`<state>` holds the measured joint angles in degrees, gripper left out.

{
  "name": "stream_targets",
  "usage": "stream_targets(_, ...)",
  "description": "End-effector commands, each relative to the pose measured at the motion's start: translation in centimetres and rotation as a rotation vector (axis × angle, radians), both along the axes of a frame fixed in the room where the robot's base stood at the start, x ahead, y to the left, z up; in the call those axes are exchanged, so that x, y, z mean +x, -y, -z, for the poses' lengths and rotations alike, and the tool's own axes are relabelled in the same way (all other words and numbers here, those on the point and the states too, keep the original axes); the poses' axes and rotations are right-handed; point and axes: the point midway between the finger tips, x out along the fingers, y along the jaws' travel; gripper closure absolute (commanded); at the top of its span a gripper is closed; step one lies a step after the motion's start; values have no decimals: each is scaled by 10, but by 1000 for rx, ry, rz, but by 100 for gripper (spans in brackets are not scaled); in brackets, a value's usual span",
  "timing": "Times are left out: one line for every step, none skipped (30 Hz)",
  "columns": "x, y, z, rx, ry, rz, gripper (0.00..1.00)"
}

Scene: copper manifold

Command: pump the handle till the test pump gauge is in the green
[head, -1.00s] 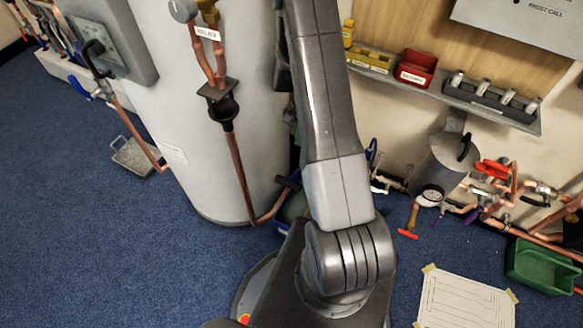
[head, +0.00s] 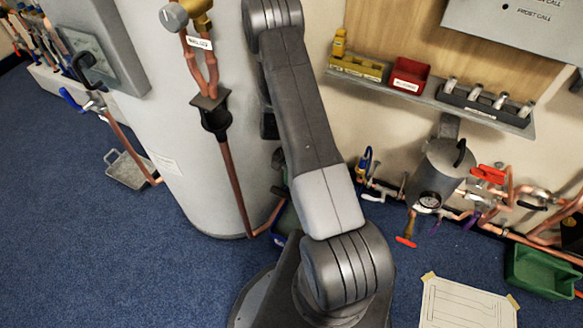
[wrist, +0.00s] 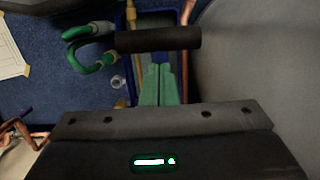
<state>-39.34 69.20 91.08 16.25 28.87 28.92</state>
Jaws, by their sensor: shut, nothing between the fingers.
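In the wrist view, a black grip bar (wrist: 155,40) lies crosswise above a narrow blue-edged box (wrist: 131,18). A curved green hose-like part (wrist: 84,48) shows at its left end. My gripper (wrist: 158,72) appears as two pale green fingers side by side, shut and empty. The fingers show just below the bar in the picture; I cannot tell whether they touch it. In the head view, my arm hides the gripper and most of the box.
A large pale cylinder (head: 190,140) stands left of my arm. Copper pipes and valves with a red lever (head: 487,173) run along the right wall. A green bin (head: 540,268) and a paper sheet (head: 465,305) lie on the blue floor. A shelf (head: 440,98) holds small trays.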

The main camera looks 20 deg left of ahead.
Motion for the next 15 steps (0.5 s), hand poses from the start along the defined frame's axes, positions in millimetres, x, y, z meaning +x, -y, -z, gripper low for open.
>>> stream_targets(-4, 0, 3, -1, -1, 0, 100)
stream_targets(-6, 0, 4, -1, -1, 0, 100)
stream_targets(-7, 0, 5, 0, -1, 0, 100)
stream_targets(-8, -1, 6, 0, -1, 0, 100)
stream_targets(-9, -1, 6, 0, -1, 0, 100)
stream_targets(-9, -1, 6, 0, 0, 0, 100)
stream_targets(-9, -1, 6, 0, 0, 0, 100)
stream_targets(-10, -1, 6, 0, 0, 0, 100)
stream_targets(-9, -1, 6, 0, 0, 0, 100)
stream_targets(-9, -1, 6, 0, 0, 0, 100)
stream_targets(-9, -1, 6, 0, 0, 0, 100)
stream_targets(-9, -1, 6, 0, 0, 0, 100)
stream_targets(-9, -1, 6, 0, 0, 0, 100)
stream_targets(-9, -1, 6, 0, 0, 0, 100)
stream_targets(-9, -1, 6, 0, 0, 0, 100)
